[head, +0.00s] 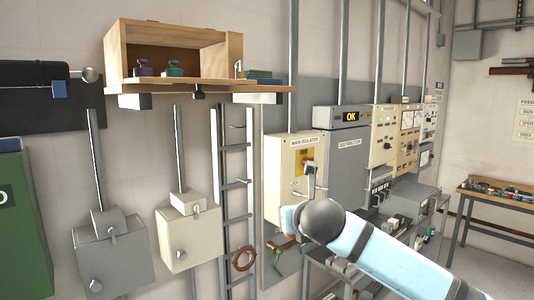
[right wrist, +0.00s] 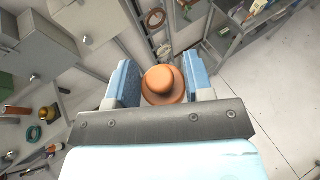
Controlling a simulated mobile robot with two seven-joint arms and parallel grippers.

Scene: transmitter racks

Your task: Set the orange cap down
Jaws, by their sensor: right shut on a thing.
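The orange cap (right wrist: 158,79) is a round, domed piece with a wide rim. In the right wrist view it sits between the two blue fingers of my right gripper (right wrist: 161,88), which is shut on it. The cap is held in the air, with the floor and racks far below it. In the head view my right arm comes in from the lower right, and its dark round wrist hides most of the gripper in front of the cabinets. My left gripper is not in view.
A wooden wall shelf (head: 175,87) holds small purple and teal items. A beige main isolator box (head: 283,205) and a grey distribution cabinet (head: 348,165) stand behind my right arm. A wooden bench (head: 500,198) is at the far right. Open floor (right wrist: 270,110) shows at right in the wrist view.

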